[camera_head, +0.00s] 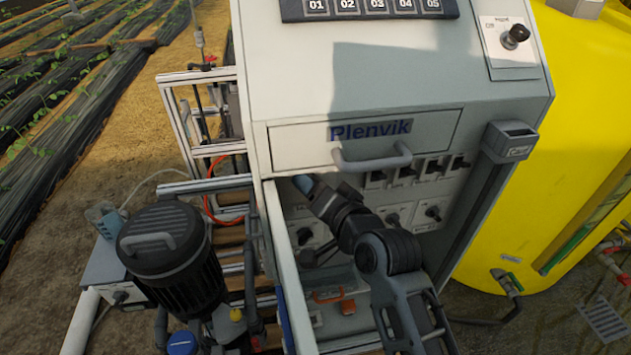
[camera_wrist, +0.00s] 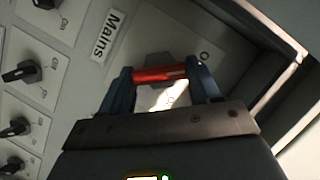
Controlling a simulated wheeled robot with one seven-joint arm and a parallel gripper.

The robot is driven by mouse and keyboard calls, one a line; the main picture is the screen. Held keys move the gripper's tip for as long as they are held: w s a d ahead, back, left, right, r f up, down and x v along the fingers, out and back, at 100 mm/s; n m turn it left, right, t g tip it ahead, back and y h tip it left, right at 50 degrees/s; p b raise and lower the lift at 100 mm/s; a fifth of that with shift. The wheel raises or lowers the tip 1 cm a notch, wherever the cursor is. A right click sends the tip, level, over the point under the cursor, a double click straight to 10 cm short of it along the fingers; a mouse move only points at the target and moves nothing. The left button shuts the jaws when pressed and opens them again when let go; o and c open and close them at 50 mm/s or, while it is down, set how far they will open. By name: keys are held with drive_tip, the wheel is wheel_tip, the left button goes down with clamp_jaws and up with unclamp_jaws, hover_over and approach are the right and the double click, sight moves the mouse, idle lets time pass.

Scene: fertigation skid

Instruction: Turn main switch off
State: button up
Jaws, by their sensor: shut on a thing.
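The main switch has a red handle (camera_wrist: 152,74) on a pale panel, beside a "Mains" label (camera_wrist: 112,34) in the wrist view. My gripper (camera_wrist: 166,78) has one finger at each end of the red handle and is shut on it. The handle lies nearly level across the wrist picture. An "O" mark shows up and right of it; lettering below it is washed out by glare. In the head view my arm reaches into the open cabinet (camera_head: 355,70), and the main switch is hidden there.
Several black rotary switches (camera_wrist: 28,72) sit left of the label. A yellow tank (camera_head: 585,130) is at right, a black motor (camera_head: 170,255) at left.

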drive_tip(key=shift+n+h+p, duration=0.3)
drive_tip(key=shift+n+p, duration=0.05)
drive_tip(key=shift+n, duration=0.05)
idle(0.4)
drive_tip(key=o, duration=1)
drive_tip(key=shift+b+v, duration=0.5)
drive_tip(key=shift+v, duration=3.35)
